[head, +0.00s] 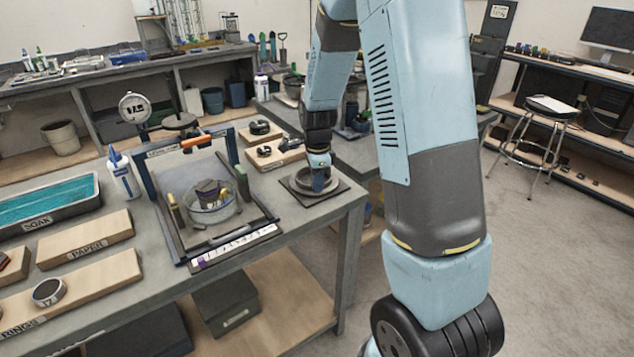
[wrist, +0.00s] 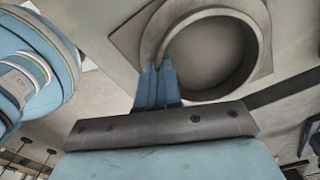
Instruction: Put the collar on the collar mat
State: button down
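The collar, a grey ring (head: 303,184), is over the dark square collar mat (head: 337,189) near the right end of the bench. It looks flat and seems to rest on the mat; a small gap below it cannot be ruled out. In the wrist view the collar (wrist: 257,50) shows its open round middle, with a corner of the mat (wrist: 122,28) beside it. My gripper (head: 320,183) points down at the collar's near side. In the wrist view its fingers (wrist: 158,72) are close together with the ring's wall between their tips.
A framed stand with a glass bowl (head: 212,208) is left of the mat. Wooden boards with dark rings (head: 272,152) lie behind it. A white bottle (head: 123,175), a teal soak tray (head: 45,203) and a paper board (head: 87,238) are farther left. The bench edge is close on the right.

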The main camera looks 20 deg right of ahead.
jog(key=c, duration=1.3)
grip_release()
jog(key=shift+f, duration=0.1)
notch_tip(320, 180, up, 12)
jog(key=shift+s+d+r+n+t, duration=0.25)
jog(key=shift+s+r+n+t, duration=0.7)
jog(key=shift+s+r+n, duration=2.65)
jog(key=shift+s+d+r+n+t, duration=0.25)
jog(key=shift+s+r+n+t, duration=0.85)
jog(key=shift+s+n, duration=2.85)
jog(key=shift+s+d+r+n+t, duration=0.25)
jog(key=shift+s+r+n+t, duration=0.5)
jog(key=shift+s+r+n, duration=3.2)
jog(key=s+f+m, duration=0.1)
jog(key=m, duration=0.1)
jog(key=s+f+m, duration=0.1)
jog(key=s+m, duration=0.1)
jog(key=shift+s+f, duration=0.15)
jog(key=shift+f, duration=0.15)
